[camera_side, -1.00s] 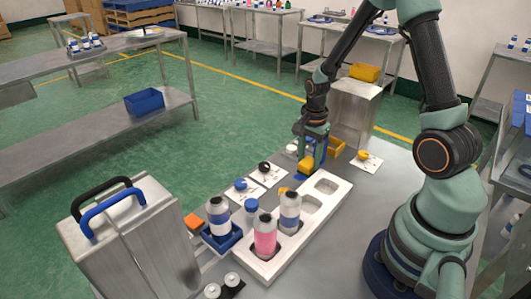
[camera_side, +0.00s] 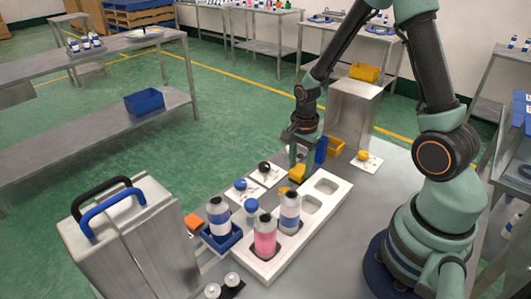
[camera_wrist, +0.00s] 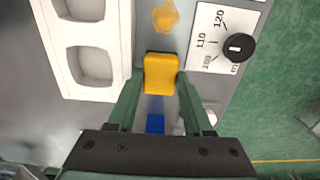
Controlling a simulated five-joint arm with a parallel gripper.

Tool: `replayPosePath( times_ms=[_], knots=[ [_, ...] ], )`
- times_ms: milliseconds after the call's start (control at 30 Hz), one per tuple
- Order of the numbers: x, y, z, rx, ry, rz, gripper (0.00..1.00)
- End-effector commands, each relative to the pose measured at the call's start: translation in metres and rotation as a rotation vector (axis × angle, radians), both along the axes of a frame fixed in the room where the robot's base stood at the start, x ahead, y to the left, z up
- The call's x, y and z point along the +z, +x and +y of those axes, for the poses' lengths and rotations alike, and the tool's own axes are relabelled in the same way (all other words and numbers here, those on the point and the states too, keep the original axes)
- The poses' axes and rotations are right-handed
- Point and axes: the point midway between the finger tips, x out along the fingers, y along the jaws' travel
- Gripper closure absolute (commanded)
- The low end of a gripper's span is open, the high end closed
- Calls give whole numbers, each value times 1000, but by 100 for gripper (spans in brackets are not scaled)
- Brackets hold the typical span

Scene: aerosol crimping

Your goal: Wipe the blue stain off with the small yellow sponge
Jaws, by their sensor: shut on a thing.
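The small yellow sponge (camera_wrist: 160,73) is between the two green fingers of my gripper (camera_wrist: 157,84) in the wrist view. In the side view my gripper (camera_side: 298,163) points down, shut on the sponge (camera_side: 297,173), low over the steel table. I cannot tell whether the sponge touches the table. A small blue patch (camera_wrist: 155,124) shows between the fingers in the wrist view, partly hidden. A blue upright shape (camera_side: 321,150) is just right of my gripper in the side view. I cannot make out a blue stain for certain. A yellow-orange smear (camera_wrist: 165,15) lies ahead of the sponge.
A white tray (camera_side: 325,187) with bottles in its near pockets stands right beside my gripper. Cards with a black knob (camera_side: 264,167) and a blue knob (camera_side: 240,184) lie to the left. A yellow bin (camera_side: 335,146) and a steel box (camera_side: 352,107) stand behind.

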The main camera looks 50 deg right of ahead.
Motion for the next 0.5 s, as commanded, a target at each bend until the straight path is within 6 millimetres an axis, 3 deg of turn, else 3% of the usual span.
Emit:
replayPosePath(
  times_ms=[233, 500],
  knots=[
    [-2, -1, 18, 2, 0, 2, 94],
    [0, -1, 15, -1, 0, 1, 94]
  ],
)
